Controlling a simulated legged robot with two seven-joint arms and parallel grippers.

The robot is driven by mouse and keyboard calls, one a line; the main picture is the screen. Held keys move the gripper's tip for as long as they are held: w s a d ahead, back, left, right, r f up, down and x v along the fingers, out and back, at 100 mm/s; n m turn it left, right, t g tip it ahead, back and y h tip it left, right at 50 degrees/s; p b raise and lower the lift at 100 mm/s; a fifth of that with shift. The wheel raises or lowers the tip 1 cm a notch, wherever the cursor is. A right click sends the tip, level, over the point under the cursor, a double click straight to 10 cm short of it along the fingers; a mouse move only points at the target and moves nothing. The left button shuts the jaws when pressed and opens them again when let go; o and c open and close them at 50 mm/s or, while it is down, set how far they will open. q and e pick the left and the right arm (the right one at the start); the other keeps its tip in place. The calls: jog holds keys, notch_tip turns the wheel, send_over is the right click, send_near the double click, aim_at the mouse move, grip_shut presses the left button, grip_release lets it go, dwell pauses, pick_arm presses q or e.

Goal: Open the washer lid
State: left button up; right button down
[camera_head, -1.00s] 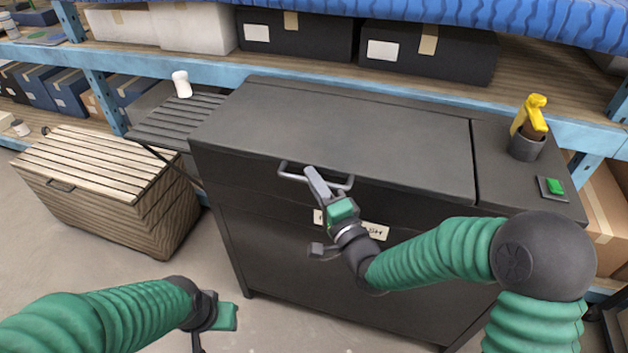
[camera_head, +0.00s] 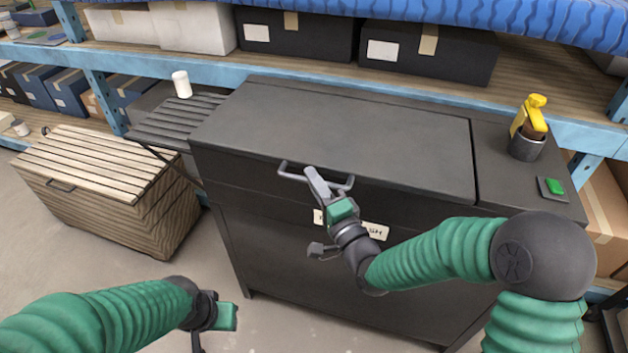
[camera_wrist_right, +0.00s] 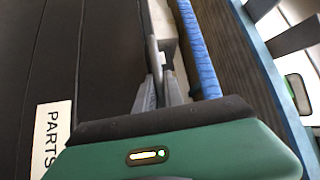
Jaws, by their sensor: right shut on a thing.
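The washer (camera_head: 330,260) is a dark grey box-shaped unit in the middle of the head view. Its flat lid (camera_head: 340,130) lies closed on top. A grey bar handle (camera_head: 290,173) sticks out from the lid's front edge. My right gripper (camera_head: 316,180) is shut on the handle, near its middle; in the right wrist view its fingers (camera_wrist_right: 160,95) meet at the bar. A white label (camera_wrist_right: 52,138) reading "PARTS" is on the washer's front, partly hidden by my right arm in the head view. My left gripper (camera_head: 215,315) hangs low at bottom left, away from the washer; its fingers are unclear.
A spray bottle (camera_head: 532,115) in a dark cup and a green button (camera_head: 554,186) sit on the washer's right top. A slatted side shelf (camera_head: 175,122) holds a white cup (camera_head: 181,84). A slatted wooden chest (camera_head: 110,185) stands left. Loaded shelving (camera_head: 330,75) runs behind.

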jog(key=shift+s+f, duration=0.1)
jog(key=shift+f, duration=0.2)
